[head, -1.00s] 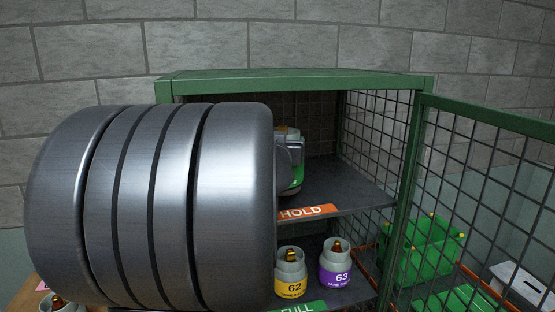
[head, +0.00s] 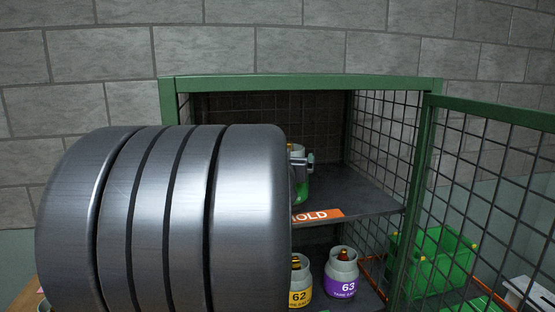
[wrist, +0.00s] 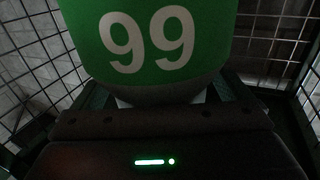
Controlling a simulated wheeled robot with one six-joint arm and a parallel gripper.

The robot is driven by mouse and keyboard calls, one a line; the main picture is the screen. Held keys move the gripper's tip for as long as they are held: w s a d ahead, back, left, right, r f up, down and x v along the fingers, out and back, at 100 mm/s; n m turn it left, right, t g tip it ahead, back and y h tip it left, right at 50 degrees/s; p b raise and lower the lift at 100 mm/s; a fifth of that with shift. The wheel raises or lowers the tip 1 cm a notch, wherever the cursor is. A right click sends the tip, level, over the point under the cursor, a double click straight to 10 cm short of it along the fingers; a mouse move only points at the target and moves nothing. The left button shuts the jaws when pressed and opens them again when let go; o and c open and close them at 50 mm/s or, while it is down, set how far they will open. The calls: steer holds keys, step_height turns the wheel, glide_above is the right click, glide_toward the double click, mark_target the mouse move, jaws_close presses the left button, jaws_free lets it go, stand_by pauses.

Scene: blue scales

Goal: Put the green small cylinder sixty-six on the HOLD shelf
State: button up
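The green cylinder (head: 303,190) is just inside the cabinet, over the HOLD shelf (head: 360,195). The big grey arm link hides most of it, and I cannot tell whether its base touches the shelf. In the wrist view its green label (wrist: 150,40) fills the top middle and reads 99 as pictured, which is 66 turned upside down. My gripper (head: 304,161) is at the cylinder's upper part and appears shut on it. The fingertips are mostly hidden. The shelf carries an orange HOLD tag (head: 318,216).
Yellow cylinder 62 (head: 300,296) and purple cylinder 63 (head: 341,280) stand on the shelf below. The green cabinet frame (head: 300,84) and mesh sides surround the shelf. The mesh door (head: 490,190) is open at right, with a green crate (head: 430,262) behind it. The HOLD shelf's right part is bare.

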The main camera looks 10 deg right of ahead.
steer(key=shift+r, duration=0.25)
steer(key=p+v, duration=0.3)
steer(key=v, duration=0.9)
steer(key=shift+f, duration=0.15)
